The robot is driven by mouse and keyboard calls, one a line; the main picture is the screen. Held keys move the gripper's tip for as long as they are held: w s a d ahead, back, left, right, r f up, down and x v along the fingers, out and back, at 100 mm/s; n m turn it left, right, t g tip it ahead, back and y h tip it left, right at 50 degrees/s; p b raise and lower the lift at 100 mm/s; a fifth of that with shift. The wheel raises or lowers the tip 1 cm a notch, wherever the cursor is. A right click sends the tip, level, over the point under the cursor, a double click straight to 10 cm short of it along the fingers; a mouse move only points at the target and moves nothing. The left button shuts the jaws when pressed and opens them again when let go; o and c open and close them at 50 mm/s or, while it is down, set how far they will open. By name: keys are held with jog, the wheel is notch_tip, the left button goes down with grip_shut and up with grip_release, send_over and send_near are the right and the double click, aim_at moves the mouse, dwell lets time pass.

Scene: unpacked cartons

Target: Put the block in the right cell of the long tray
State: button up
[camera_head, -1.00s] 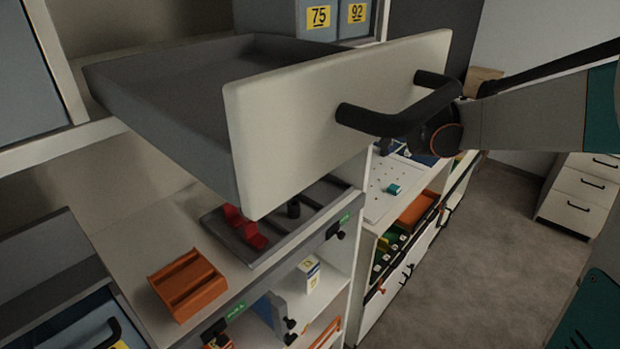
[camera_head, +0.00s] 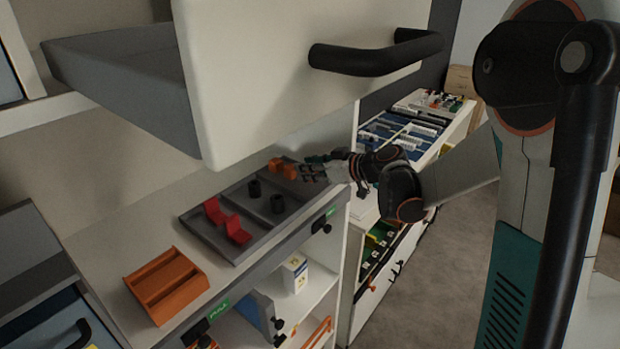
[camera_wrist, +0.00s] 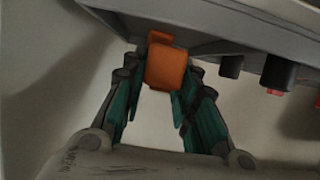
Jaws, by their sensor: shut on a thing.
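The long tray (camera_head: 268,240) is dark grey and lies on the white counter. Red pieces (camera_head: 238,230) sit at its left, black cylinders (camera_head: 278,203) in the middle, and an orange piece (camera_head: 274,164) at its far right end. My gripper (camera_head: 303,171) is at that right end. In the wrist view its teal fingers (camera_wrist: 164,80) are shut on an orange block (camera_wrist: 167,68), with a smaller bit of orange (camera_wrist: 160,37) beyond it. Whether the block touches the tray floor I cannot tell.
An open drawer with a white front (camera_head: 270,75) and black handle (camera_head: 375,54) hangs above the counter, close over the tray. A grooved orange tray (camera_head: 167,285) stands at the front left. A small white box (camera_head: 294,271) is on the shelf below. Blue bins (camera_head: 385,132) lie beyond.

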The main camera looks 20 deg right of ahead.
jog(key=shift+f, duration=1.2)
jog(key=shift+f+b, duration=0.15)
jog(key=shift+b, duration=0.15)
jog(key=o, duration=0.9)
jog(key=shift+c, duration=0.2)
jog(key=shift+r, duration=0.2)
jog(key=p+v, duration=0.2)
jog(key=v, duration=1)
jog(key=shift+f, duration=0.15)
